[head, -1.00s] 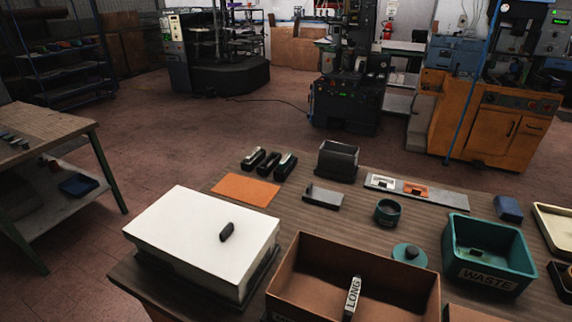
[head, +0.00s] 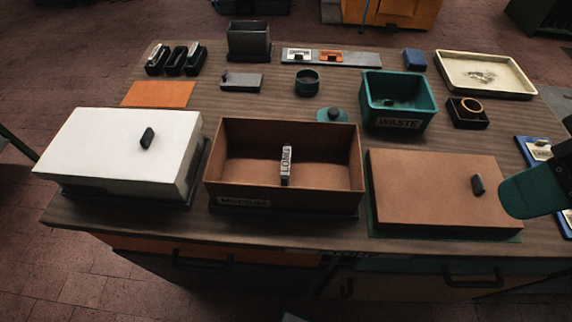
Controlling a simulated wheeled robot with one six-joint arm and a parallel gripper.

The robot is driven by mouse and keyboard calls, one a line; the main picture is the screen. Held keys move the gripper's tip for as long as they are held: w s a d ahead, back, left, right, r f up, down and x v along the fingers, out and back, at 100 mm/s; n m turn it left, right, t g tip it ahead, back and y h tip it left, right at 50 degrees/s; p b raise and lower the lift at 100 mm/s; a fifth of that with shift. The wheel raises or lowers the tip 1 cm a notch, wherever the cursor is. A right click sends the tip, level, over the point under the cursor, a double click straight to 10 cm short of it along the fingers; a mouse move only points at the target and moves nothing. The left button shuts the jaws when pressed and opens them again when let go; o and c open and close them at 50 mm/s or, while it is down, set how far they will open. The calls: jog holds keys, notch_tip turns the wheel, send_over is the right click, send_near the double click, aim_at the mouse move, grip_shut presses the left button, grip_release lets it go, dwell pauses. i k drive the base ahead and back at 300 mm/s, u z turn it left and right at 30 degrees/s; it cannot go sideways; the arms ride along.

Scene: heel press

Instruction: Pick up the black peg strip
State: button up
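No strip is plainly recognisable as the black peg strip. Three small black holders (head: 174,61) with pale tops stand side by side at the back left of the table. A dark grey flat piece (head: 243,82) with a small upright at its left end lies right of them. A narrow block marked LONG (head: 286,165) stands inside the open brown box (head: 213,160). My gripper's fingers do not show; a rounded teal part at the right edge looks like part of my arm.
A white lidded box (head: 110,135) and a brown lidded box (head: 430,190) flank the open box. Behind are a green WASTE bin (head: 399,115), a grey open bin (head: 249,42), a cream tray (head: 485,75) and an orange mat (head: 158,95). Bare table shows between them.

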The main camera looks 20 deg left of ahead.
aim_at(286, 157)
jog(key=z, duration=1.3)
jog(key=k, duration=0.85)
jog(key=u, duration=1.3)
jog(key=i, duration=0.5)
jog(key=u, duration=0.05)
